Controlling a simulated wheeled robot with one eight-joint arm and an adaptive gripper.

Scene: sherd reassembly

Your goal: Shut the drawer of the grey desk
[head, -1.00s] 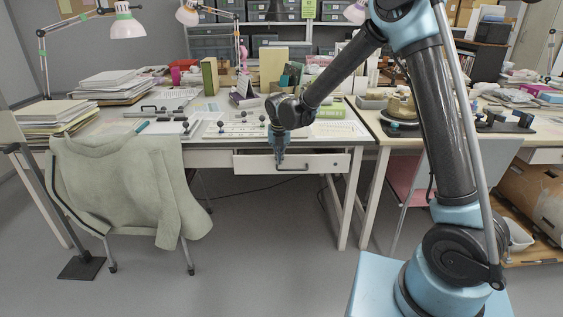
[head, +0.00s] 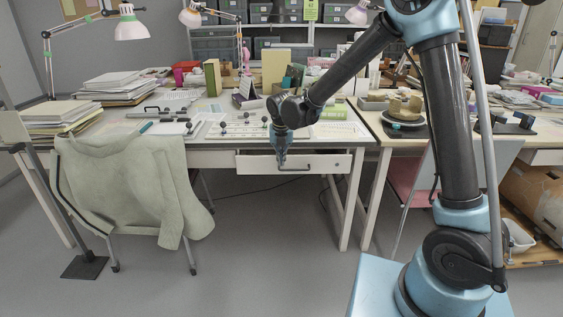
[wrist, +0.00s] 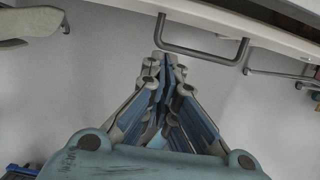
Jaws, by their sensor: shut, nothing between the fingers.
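The grey desk (head: 220,159) has a pale drawer (head: 325,164) under its top, right of the middle. The drawer front seems to stand a little out from the desk; how far I cannot tell. A dark bar handle (head: 296,169) is on the drawer front. My gripper (head: 281,166) points down in front of the drawer, by the left end of the handle. In the wrist view my gripper (wrist: 165,57) is shut and empty, with its tips close to the left end of the handle (wrist: 205,53). Whether they touch the drawer I cannot tell.
A chair with a pale green sweater (head: 130,185) stands at the desk's left. Desk legs (head: 352,205) are right of the drawer. A second table (head: 385,130) with a pink-seated chair (head: 402,178) is to the right. The floor before the drawer (head: 275,245) is clear.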

